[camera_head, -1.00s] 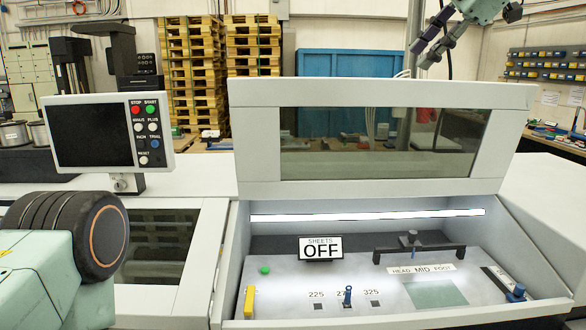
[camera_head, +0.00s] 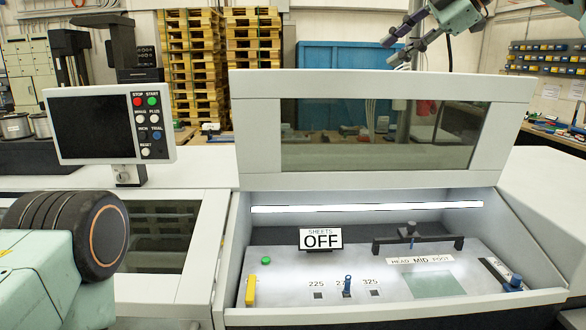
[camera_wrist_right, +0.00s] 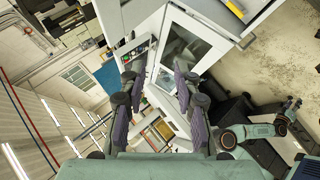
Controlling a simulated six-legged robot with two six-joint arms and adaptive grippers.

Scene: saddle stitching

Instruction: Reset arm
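My right gripper (camera_head: 403,38) is up at the top right in the head view, above and behind the raised machine cover (camera_head: 380,140). It touches nothing there. In the right wrist view my right gripper (camera_wrist_right: 157,103) has its two purple-grey padded fingers spread apart with nothing held between them.
A white stitching machine (camera_head: 200,170) fills the front, with a control panel (camera_head: 110,124) at left. An "OFF" sign (camera_head: 321,240) and a blue peg (camera_head: 347,286) stand in its lit bay. Pallets (camera_head: 191,70) and a blue container (camera_head: 345,85) are behind.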

